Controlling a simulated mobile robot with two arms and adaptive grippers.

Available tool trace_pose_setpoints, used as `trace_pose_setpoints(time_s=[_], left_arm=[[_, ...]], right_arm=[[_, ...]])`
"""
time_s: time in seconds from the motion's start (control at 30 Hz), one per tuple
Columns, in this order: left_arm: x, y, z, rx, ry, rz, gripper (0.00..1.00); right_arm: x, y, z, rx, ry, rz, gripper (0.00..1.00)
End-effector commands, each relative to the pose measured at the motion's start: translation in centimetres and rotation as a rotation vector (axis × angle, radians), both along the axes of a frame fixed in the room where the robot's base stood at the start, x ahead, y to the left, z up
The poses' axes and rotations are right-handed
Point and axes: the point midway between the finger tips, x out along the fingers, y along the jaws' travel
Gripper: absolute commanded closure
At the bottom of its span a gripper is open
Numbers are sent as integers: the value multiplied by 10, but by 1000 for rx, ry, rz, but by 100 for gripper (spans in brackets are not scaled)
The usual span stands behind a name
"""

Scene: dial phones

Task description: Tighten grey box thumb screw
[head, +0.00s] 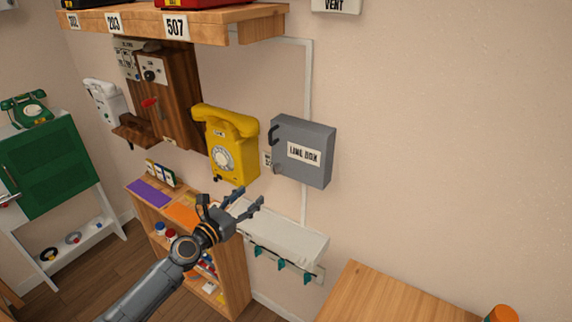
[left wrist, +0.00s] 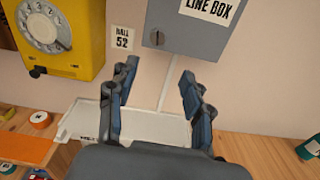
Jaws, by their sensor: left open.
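The grey box (head: 301,152), labelled LINE BOX, hangs on the wall right of the yellow phone. It also shows at the top of the left wrist view (left wrist: 195,38).
The yellow phone (head: 226,145) hangs close left of the box. A white shelf (head: 285,232) with teal hooks is below the box. A wooden bookcase (head: 235,275) stands under the phone, and a wooden table (head: 375,295) is at lower right. The wall right of the box is clear.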

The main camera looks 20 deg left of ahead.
Motion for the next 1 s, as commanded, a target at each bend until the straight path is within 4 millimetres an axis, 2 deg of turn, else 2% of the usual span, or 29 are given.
trace_pose_setpoints(time_s=[0.07, 0.23, 0.43, 0.7, 0.8, 1.0], left_arm=[[4, 0, 6, -23, -6, -1, 50], [23, -3, 6, -24, -7, 0, 50], [61, -9, 5, -22, -8, -1, 50], [110, -15, 3, -21, -6, -1, 50], [123, -17, 2, -22, -6, 1, 50], [136, -19, 3, -19, -4, 0, 50]], right_arm=[[-1, 1, 1, 0, 2, 1, 100], [-4, 6, 1, 7, 7, 3, 100], [-7, 11, -1, 13, 10, 3, 100], [-2, 0, -11, -1, 4, 2, 100], [-1, -3, -15, -4, 2, 0, 100], [0, -3, -17, -4, 1, 0, 100]])
